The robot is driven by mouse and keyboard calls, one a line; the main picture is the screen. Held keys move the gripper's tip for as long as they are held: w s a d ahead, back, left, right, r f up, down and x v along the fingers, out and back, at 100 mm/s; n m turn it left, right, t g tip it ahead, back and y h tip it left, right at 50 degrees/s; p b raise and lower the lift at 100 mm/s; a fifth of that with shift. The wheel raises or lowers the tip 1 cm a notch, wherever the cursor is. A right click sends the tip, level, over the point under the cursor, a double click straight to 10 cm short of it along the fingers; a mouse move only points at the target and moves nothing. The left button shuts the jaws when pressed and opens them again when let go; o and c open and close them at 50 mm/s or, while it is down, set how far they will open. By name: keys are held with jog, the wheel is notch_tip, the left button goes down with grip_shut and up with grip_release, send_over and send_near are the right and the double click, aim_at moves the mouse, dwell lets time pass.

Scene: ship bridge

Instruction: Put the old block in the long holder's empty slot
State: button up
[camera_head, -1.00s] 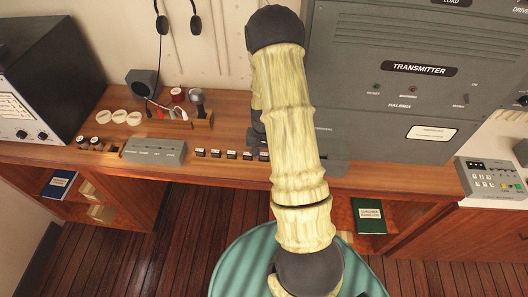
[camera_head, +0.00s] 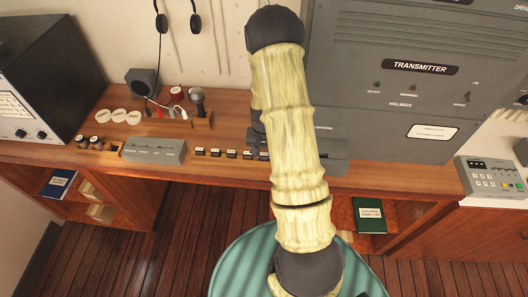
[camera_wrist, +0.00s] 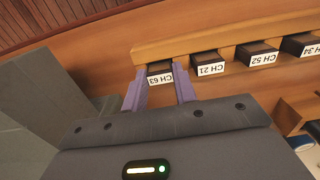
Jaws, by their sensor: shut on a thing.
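The long wooden holder (camera_wrist: 235,35) crosses the top of the wrist view, with a row of dark blocks with white labels. My gripper (camera_wrist: 160,82) is shut on the end block labelled CH 63 (camera_wrist: 160,72), one finger on each side. That block is in line with the blocks CH 21 (camera_wrist: 210,64), CH 52 (camera_wrist: 260,54) and CH 34 (camera_wrist: 305,44). I cannot tell how deep it sits. No empty slot is visible in the wrist view. In the head view the holder's row of blocks (camera_head: 231,154) runs behind my arm, which hides my gripper.
The grey transmitter (camera_head: 385,100) stands behind my arm. A grey switch box (camera_head: 154,150) and a small wooden rack (camera_head: 98,146) with dark round-topped pieces lie left on the desk. The desk front is clear.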

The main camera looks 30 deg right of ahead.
dwell(0.4)
jog(key=o, duration=1)
notch_tip(320, 180, up, 17)
jog(key=b, duration=0.3)
jog(key=shift+r+b, duration=0.2)
jog(key=shift+b, duration=0.2)
jog(key=s+a+n+t, duration=0.2)
jog(key=s+a+n, duration=0.4)
jog(key=s+a, duration=0.6)
jog(key=shift+a+n+t, duration=0.3)
jog(key=shift+a+n, duration=0.1)
jog(key=shift+a, duration=0.5)
